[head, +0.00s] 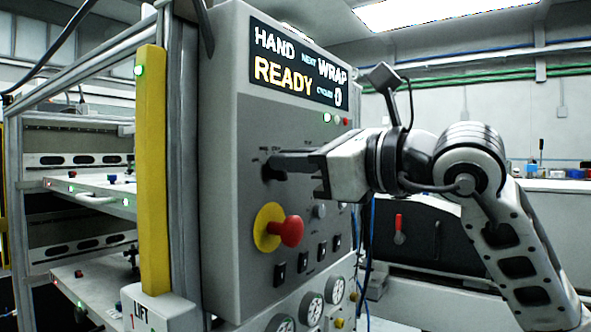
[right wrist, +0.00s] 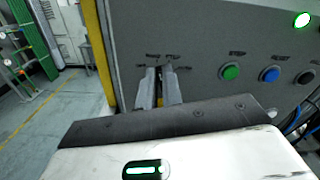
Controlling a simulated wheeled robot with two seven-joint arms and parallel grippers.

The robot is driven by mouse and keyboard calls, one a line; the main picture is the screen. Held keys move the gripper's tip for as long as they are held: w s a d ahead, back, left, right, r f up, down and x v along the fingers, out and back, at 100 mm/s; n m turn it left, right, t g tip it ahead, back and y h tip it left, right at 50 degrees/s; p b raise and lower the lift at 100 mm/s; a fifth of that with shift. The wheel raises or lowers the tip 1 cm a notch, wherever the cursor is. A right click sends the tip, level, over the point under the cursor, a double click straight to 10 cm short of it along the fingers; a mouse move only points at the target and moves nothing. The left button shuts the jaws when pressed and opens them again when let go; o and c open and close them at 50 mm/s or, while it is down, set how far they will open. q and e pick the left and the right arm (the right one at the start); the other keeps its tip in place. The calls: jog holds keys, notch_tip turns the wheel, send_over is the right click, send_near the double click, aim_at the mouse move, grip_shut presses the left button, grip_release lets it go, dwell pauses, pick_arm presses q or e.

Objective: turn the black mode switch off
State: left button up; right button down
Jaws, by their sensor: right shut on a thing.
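The black mode switch (head: 267,172) is on the front of the grey control panel (head: 228,120), below the display (head: 298,68) that reads HAND, NEXT WRAP, READY and CYCLES 0. My right gripper (head: 274,165) reaches it from the right and is shut on the switch. In the right wrist view my two fingertips (right wrist: 159,88) stand on either side of the narrow dark switch handle, against the panel. The fingers hide most of the knob, and the small labels around it are too blurred to read. My left gripper is not in view.
A red emergency stop button (head: 291,231) on a yellow base sticks out just below my gripper. Green (right wrist: 231,72) and blue (right wrist: 270,74) buttons are to the right of the switch. A yellow post (head: 152,170) and shelves (head: 90,187) stand to the left.

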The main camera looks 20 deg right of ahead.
jog(key=n, duration=0.1)
jog(key=n+b, duration=0.1)
jog(key=n, duration=0.1)
jog(key=shift+s+a+f+n, duration=0.1)
jog(key=shift+s+f+n, duration=0.05)
jog(key=shift+n, duration=0.15)
jog(key=shift+n+b, duration=0.45)
jog(key=shift+n, duration=0.55)
jog(key=n, duration=0.2)
jog(key=shift+s+a+f+n+b, duration=0.1)
jog(key=shift+a+f+n+b, duration=0.05)
jog(key=shift+n+b, duration=0.25)
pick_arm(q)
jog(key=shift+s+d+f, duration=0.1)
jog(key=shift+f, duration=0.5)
pick_arm(e)
jog(key=shift+n, duration=0.8)
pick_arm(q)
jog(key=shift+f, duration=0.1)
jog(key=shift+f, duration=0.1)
pick_arm(e)
jog(key=c, duration=1.6)
grip_release()
jog(key=shift+o, duration=0.2)
